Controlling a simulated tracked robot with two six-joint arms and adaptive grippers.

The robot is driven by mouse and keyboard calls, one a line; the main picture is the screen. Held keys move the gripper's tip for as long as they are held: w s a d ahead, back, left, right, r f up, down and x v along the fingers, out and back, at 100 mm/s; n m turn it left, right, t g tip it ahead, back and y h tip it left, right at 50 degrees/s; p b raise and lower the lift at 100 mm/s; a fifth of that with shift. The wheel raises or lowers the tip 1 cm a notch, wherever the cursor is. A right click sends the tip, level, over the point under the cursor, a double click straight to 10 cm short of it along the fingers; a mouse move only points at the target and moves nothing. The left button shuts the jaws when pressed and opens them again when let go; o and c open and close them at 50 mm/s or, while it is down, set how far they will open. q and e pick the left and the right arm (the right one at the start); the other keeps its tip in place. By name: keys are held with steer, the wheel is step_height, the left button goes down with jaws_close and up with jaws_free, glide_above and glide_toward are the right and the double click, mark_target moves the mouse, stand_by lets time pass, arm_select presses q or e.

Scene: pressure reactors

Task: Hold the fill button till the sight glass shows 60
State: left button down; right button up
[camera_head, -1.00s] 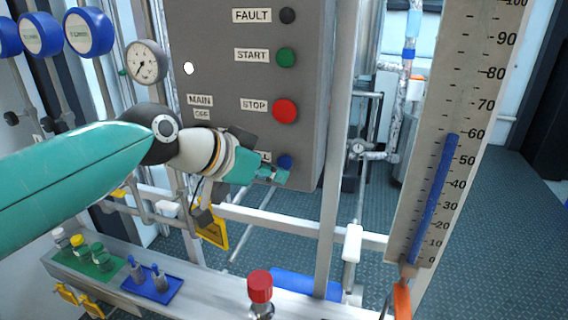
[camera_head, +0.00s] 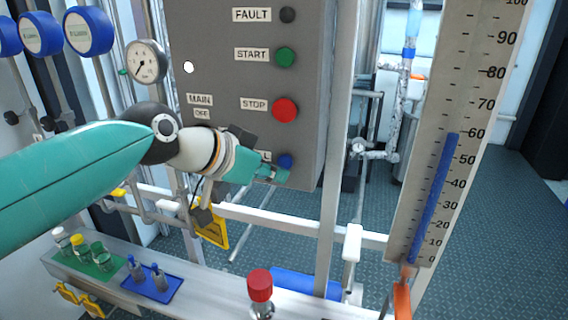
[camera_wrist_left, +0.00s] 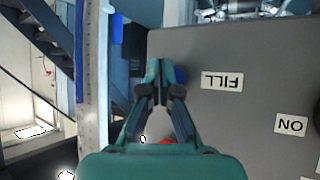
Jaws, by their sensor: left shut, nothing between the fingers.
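My left gripper (camera_head: 272,173) is shut and empty, its fingertips at the lower right of the grey control panel. The blue fill button (camera_head: 285,161) shows just above the fingertips in the head view. In the left wrist view the closed fingertips (camera_wrist_left: 160,72) lie beside the FILL label (camera_wrist_left: 221,80), with a bit of the blue button (camera_wrist_left: 181,75) at their right edge. I cannot tell whether they touch the button. The sight glass (camera_head: 436,195) has a blue column whose top stands at about the 60 mark. My right gripper is not in view.
The red stop button (camera_head: 285,110) and green start button (camera_head: 285,57) are above the fill button. A metal frame post (camera_head: 335,160) stands between panel and sight glass. A red-capped valve (camera_head: 260,287) and a blue tray (camera_head: 150,286) are below.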

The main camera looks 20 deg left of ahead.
arm_select(q)
steer(key=shift+w, duration=0.15)
steer(key=shift+w, duration=0.3)
steer(key=shift+w+r, duration=0.1)
steer(key=shift+w, duration=0.3)
stand_by(0.8)
steer(key=shift+s, duration=0.9)
steer(key=s+b, duration=0.2)
steer(key=s, duration=0.3)
stand_by(0.5)
